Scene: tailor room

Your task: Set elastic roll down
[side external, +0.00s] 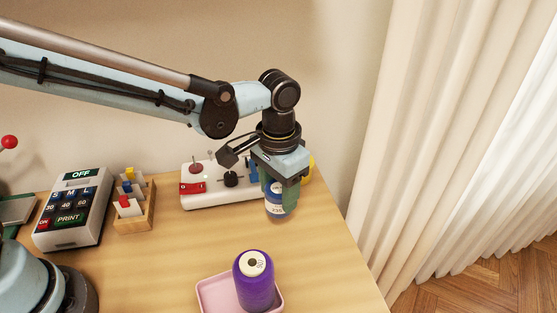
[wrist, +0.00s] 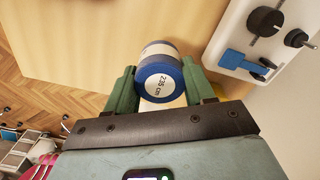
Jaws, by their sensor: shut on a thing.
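The elastic roll (side external: 277,206) is a blue cylinder with a white label. It hangs upright between the fingers of my gripper (side external: 279,187) in the side view, over the right part of the table. In the wrist view the roll (wrist: 160,77) shows its blue end with a white label reading about "235 cm". The two green fingers of my gripper (wrist: 160,88) are shut on it from both sides. Its lower end is near the tabletop (side external: 330,265); I cannot tell whether it touches.
A white panel (side external: 198,201) with knobs stands just behind and left of the roll. A purple spool (side external: 254,285) stands on a pink tray (side external: 209,297) in front. A label printer (side external: 72,215) and wooden card box (side external: 135,218) are at left. The table's right edge is close; bare wood surrounds the roll's front.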

